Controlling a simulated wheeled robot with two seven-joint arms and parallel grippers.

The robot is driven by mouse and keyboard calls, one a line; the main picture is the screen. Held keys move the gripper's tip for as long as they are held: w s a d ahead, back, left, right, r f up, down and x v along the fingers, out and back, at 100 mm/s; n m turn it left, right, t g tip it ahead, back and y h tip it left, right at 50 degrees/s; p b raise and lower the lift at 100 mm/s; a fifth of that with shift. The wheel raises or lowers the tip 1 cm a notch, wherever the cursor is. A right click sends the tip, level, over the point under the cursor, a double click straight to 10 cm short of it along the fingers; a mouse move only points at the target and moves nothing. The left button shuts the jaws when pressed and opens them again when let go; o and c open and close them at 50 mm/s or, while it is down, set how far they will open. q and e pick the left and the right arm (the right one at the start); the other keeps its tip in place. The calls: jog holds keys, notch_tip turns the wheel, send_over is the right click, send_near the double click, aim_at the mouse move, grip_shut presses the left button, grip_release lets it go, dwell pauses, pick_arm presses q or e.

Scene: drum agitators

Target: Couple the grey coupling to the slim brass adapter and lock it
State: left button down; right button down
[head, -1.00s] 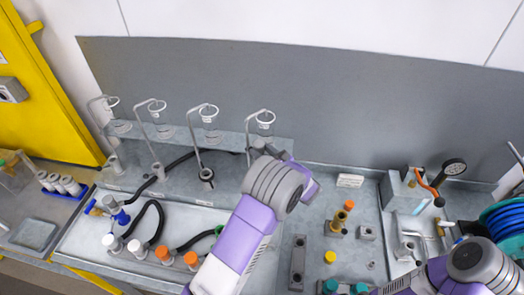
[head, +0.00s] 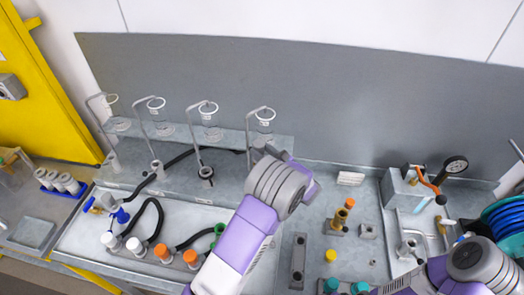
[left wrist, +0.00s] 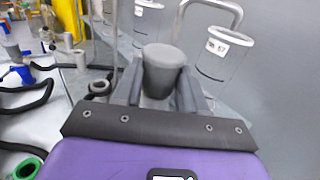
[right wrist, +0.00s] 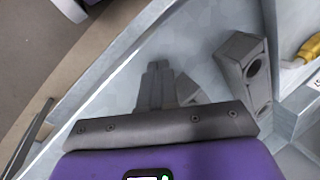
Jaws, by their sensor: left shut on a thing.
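My left gripper (left wrist: 162,78) is shut on a grey, slightly tapered cylinder, which looks like the grey coupling (left wrist: 163,56), in the left wrist view. In the head view my own wrist hides most of this grip, in front of the shelf with glass vessels. A slim upright brass piece (head: 341,215), likely the brass adapter, stands on a small grey block right of my left arm, apart from the held part. My right gripper (right wrist: 162,84) shows in the right wrist view with its fingers together and nothing visible between them.
A grey block with holes (head: 298,262) lies right of my left arm; it also shows in the right wrist view (right wrist: 245,70). Glass vessels (head: 209,112) hang in rings along the shelf. Black hoses (head: 155,222) lie left.

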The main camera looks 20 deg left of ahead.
pick_arm(q)
jog(key=shift+f+b, duration=0.3)
jog(key=shift+f, duration=0.15)
pick_arm(e)
jog(key=shift+f, duration=0.35)
pick_arm(q)
jog(key=shift+f, duration=0.1)
pick_arm(e)
jog(key=shift+f, duration=0.1)
pick_arm(q)
jog(key=shift+s+f+b, duration=0.25)
jog(key=shift+f+b, duration=0.3)
jog(key=shift+f, duration=0.1)
pick_arm(e)
jog(key=shift+s+d+f, duration=0.1)
jog(key=shift+f, duration=0.3)
pick_arm(q)
jog(key=c, duration=0.5)
grip_release()
jog(key=shift+r, duration=0.1)
jog(key=shift+c, duration=0.2)
